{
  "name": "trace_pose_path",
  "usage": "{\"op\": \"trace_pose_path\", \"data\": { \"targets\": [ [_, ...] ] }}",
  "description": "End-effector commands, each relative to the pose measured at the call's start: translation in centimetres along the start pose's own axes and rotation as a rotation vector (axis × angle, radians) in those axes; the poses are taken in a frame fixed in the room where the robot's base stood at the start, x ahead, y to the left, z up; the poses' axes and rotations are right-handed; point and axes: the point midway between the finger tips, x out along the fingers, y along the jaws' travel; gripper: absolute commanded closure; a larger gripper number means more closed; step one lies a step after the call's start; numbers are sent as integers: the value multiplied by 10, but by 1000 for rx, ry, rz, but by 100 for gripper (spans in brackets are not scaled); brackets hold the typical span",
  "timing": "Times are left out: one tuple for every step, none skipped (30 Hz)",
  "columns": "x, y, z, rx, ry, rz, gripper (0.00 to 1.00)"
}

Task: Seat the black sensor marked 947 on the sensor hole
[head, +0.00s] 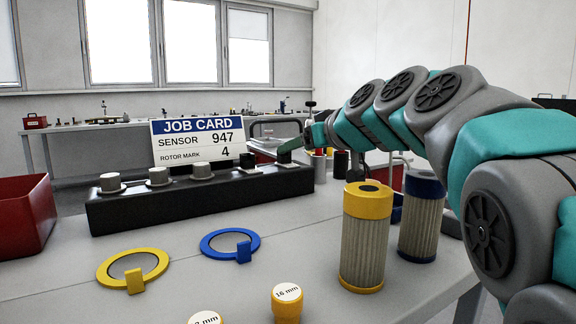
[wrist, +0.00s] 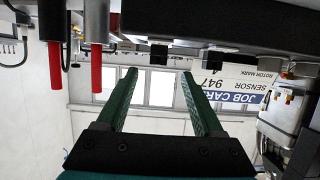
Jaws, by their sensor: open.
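A long black rack (head: 200,203) stands on the bench and holds a row of short cylinders. The three on the left, such as the leftmost (head: 110,182), are light on top. A dark one (head: 247,160) stands beside the job card, and another dark piece (head: 284,158) is at the right end. No 947 mark is readable on any cylinder. My gripper (head: 291,146) is at the rack's right end, close to that dark piece. In the wrist view its green fingers (wrist: 159,75) are apart with nothing visible between them. I cannot identify the sensor hole.
The job card (head: 198,140) behind the rack reads sensor 947, rotor mark 4. Yellow ring (head: 133,268), blue ring (head: 230,244) and yellow-capped filter (head: 365,240) occupy the bench front. A blue-capped filter (head: 421,220) stands right, a red bin (head: 25,220) left.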

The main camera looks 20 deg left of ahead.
Motion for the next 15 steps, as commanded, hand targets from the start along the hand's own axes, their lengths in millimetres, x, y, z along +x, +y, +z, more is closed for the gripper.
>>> {"op": "trace_pose_path", "data": {
  "targets": [
    [6,1,0,0,-2,0,31],
    [9,1,0,0,-2,1,31],
    [12,1,0,1,-2,1,31],
    [14,1,0,1,-2,1,31],
    [16,1,0,1,-2,2,31],
    [19,1,0,1,-2,2,31],
    [21,2,0,1,-2,2,31],
    [24,2,0,1,-3,3,31],
    [29,3,0,1,-3,3,31],
    [33,3,0,3,-3,2,31],
    [37,4,0,3,-3,3,31],
    [43,4,0,3,-4,3,31],
    [48,4,0,4,-4,2,31],
    [52,4,0,3,-4,2,31],
    [57,3,0,2,-4,2,31]
  ]
}}
